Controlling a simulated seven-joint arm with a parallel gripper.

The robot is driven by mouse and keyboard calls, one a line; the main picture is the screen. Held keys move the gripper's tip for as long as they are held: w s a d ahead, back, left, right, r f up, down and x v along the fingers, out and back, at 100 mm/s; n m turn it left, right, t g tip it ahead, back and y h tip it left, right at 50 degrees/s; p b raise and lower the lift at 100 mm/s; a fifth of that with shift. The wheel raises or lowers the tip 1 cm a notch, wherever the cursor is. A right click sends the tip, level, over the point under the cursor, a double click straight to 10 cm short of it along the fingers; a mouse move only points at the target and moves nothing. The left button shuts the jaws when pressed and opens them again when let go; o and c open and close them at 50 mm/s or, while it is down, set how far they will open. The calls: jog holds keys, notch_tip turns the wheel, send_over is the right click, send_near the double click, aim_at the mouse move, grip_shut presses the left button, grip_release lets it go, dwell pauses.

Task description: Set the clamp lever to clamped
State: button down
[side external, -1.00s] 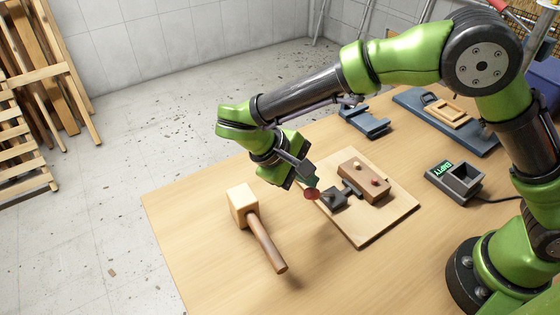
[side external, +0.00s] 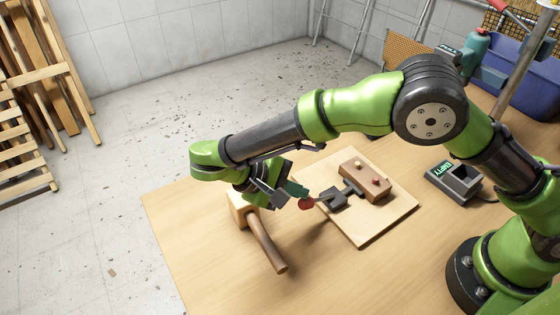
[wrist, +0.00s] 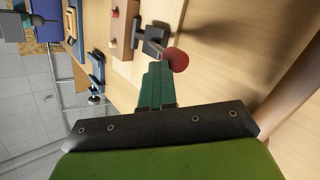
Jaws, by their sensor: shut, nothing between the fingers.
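The clamp is a dark metal block (side external: 335,198) on a light wooden board (side external: 365,235), joined to a brown block (side external: 365,181). Its lever sticks out low to the left and ends in a red ball knob (side external: 306,203). In the wrist view the knob (wrist: 178,59) and dark lever (wrist: 155,46) lie just beyond my fingertips. My gripper (side external: 302,192) is shut and empty, with its teal fingers pointing at the knob from the left. The fingertips are at or very near the knob; whether they touch it I cannot tell.
A wooden mallet (side external: 266,245) lies just below and left of my gripper. A grey box with an "EMPTY" display (side external: 455,183) stands to the right. Part of the board's back side is behind my arm. The table front is clear.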

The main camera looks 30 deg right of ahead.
jog(key=shift+s+a+f, duration=0.1)
jog(key=shift+f, duration=0.05)
jog(key=v, duration=0.7)
jog(key=shift+r, duration=0.3)
